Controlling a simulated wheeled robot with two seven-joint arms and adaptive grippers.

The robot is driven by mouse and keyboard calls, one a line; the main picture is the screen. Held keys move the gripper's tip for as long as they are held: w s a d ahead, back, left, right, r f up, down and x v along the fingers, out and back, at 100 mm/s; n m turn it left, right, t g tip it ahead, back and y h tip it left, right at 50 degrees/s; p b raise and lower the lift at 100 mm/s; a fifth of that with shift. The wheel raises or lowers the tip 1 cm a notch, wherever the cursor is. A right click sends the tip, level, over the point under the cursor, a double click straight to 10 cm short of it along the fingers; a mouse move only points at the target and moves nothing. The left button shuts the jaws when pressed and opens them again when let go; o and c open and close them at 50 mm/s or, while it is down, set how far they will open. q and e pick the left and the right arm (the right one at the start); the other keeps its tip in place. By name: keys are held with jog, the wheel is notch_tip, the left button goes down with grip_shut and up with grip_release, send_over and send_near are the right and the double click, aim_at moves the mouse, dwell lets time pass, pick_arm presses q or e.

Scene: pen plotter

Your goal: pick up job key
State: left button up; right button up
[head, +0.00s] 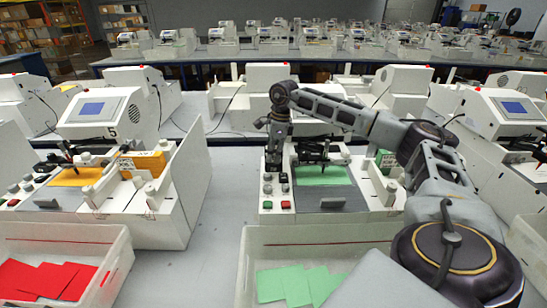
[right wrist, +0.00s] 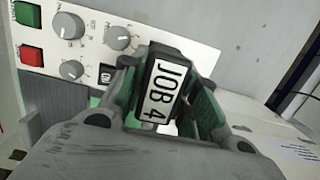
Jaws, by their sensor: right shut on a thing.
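The job key (right wrist: 164,90) is a black block with a white label reading JOB 4. It sits between the two fingers of my right gripper (right wrist: 165,100) in the right wrist view, and the gripper is shut on it. In the head view my right gripper (head: 276,165) points down over the left side of the middle plotter (head: 350,205), by its control panel. I cannot tell there whether the key touches the panel. In the right wrist view the panel (right wrist: 100,32) has several knobs, a green button and a red button. My left gripper is out of view.
A green sheet (head: 324,176) lies on the middle plotter. A bin (head: 310,236) with green sheets stands in front, and a bin (head: 60,232) with red sheets at the left. Another plotter (head: 130,205) with a yellow sheet stands left. Bare table (head: 208,215) shows between the plotters.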

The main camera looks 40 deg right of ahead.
jog(key=shift+r, duration=0.65)
notch_tip(320, 180, up, 8)
jog(key=shift+f, duration=0.15)
jog(key=shift+r, duration=0.45)
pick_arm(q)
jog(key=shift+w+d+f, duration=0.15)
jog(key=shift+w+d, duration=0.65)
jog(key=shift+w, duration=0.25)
